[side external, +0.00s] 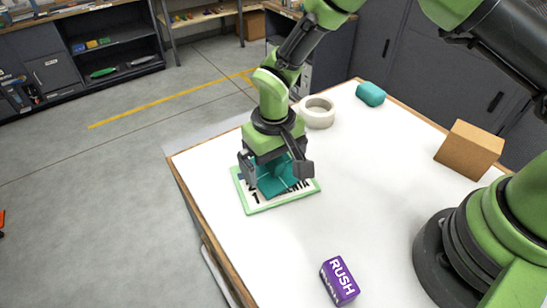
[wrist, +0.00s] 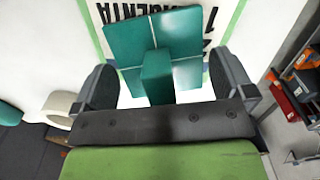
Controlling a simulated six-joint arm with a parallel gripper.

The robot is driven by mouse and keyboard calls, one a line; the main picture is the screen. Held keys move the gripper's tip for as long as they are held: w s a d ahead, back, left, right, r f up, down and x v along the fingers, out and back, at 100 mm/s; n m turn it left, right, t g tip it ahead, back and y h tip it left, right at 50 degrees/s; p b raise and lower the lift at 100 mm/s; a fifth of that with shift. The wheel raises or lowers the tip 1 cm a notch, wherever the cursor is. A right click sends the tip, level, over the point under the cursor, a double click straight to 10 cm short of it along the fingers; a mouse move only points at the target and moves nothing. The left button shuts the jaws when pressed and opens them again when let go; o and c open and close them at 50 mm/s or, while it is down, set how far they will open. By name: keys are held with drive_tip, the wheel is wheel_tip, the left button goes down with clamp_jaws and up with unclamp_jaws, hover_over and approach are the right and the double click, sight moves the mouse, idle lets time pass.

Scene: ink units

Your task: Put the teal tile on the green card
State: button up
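The teal tile (side external: 277,185) lies over the middle of the green card (side external: 257,208), a white card with a green border and black lettering. In the wrist view the tile (wrist: 188,40) is a flat plate with an upright block-shaped grip, and it covers part of the lettering. It looks to rest on the card, though its underside is hidden. My gripper (side external: 277,173) points down over the tile. In the wrist view its fingers (wrist: 162,78) stand apart on both sides of the grip, with a gap on each side.
A white tape roll (side external: 318,113) stands just behind my gripper. A teal block (side external: 370,94) and a brown box (side external: 469,150) are farther back and right. A purple RUSH box (side external: 340,281) is at the front. The white table's middle is clear.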

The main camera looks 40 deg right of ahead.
wheel_tip(320, 180, up, 12)
drive_tip(key=shift+f, duration=0.15)
drive_tip(key=s+d+r+m+t+y, duration=0.1)
drive_tip(key=s+d+r+t, duration=0.2)
drive_tip(key=r, duration=0.4)
drive_tip(key=s+d+r+m+y, duration=0.1)
drive_tip(key=s+d+r, duration=0.35)
drive_tip(key=r, duration=0.25)
drive_tip(key=s+d+r+m+t, duration=0.2)
drive_tip(key=s+d+t, duration=0.2)
drive_tip(key=s, duration=0.7)
drive_tip(key=shift+d+r, duration=0.2)
drive_tip(key=shift+d, duration=0.2)
drive_tip(key=shift+s, duration=0.1)
drive_tip(key=c, duration=0.9)
